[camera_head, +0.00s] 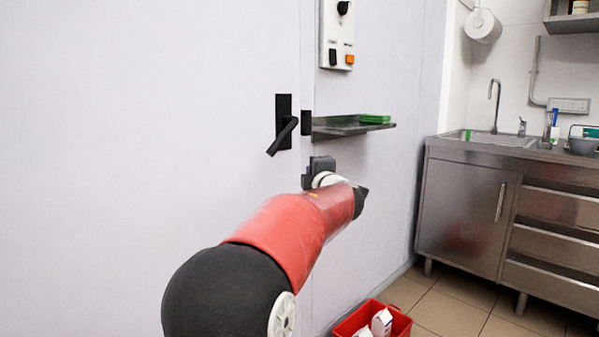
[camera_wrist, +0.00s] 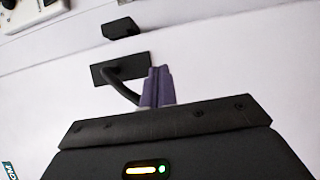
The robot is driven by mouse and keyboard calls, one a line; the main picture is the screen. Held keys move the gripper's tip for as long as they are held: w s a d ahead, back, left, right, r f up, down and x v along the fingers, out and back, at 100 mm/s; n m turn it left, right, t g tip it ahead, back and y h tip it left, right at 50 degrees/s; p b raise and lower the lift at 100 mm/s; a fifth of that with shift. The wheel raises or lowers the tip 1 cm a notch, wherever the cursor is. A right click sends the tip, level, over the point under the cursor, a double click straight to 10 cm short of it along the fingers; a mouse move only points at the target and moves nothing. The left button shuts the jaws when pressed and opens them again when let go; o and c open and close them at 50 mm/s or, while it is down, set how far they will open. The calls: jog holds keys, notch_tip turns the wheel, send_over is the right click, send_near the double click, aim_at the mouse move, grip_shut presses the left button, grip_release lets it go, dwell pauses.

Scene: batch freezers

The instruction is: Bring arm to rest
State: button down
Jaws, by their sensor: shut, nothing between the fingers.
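My arm reaches forward in the head view, bent low in front of a white door. My gripper (camera_wrist: 160,72) shows in the wrist view with its two purple fingers shut together and nothing between them. In the head view the dark end of the arm is near the wall, just below a shelf, and its fingertips cannot be made out. The black door handle (camera_head: 284,125) is above and left of it, its lever slanting down. In the wrist view the handle (camera_wrist: 112,72) lies just left of the fingers; I cannot tell whether they touch.
A metal shelf (camera_head: 345,128) with a green item (camera_head: 375,118) juts out above the arm's end. A control box (camera_head: 337,38) is on the wall. A red crate (camera_head: 400,325) with white packs stands on the floor. A steel sink counter (camera_head: 465,205) is at right.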

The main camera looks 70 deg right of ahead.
jog(key=w+a+f+m+y, duration=0.15)
jog(key=w+a+m, duration=0.45)
jog(key=w+a, duration=0.75)
jog(key=w+a+f+m+y, duration=0.15)
jog(key=a+f, duration=0.25)
jog(key=a, duration=0.5)
jog(key=w+a+f+m+y, duration=0.1)
jog(key=w+a+f+y, duration=0.2)
jog(key=a, duration=0.5)
jog(key=s+a+f+g+y, duration=0.1)
jog(key=s+a+f+y, duration=0.2)
jog(key=a, duration=0.7)
jog(key=s+a+f+n+g+y, duration=0.1)
jog(key=s+a+f+g+y, duration=0.1)
jog(key=a+f, duration=0.5)
jog(key=s+a+f+g+y, duration=0.1)
jog(key=s+a+f+y, duration=0.3)
jog(key=a, duration=0.9)
jog(key=shift+s+a+f+n+g, duration=0.15)
jog(key=shift+s+f+n+g, duration=0.15)
jog(key=shift+f, duration=0.5)
jog(key=shift+w+d, duration=0.1)
jog(key=shift+d, duration=0.1)
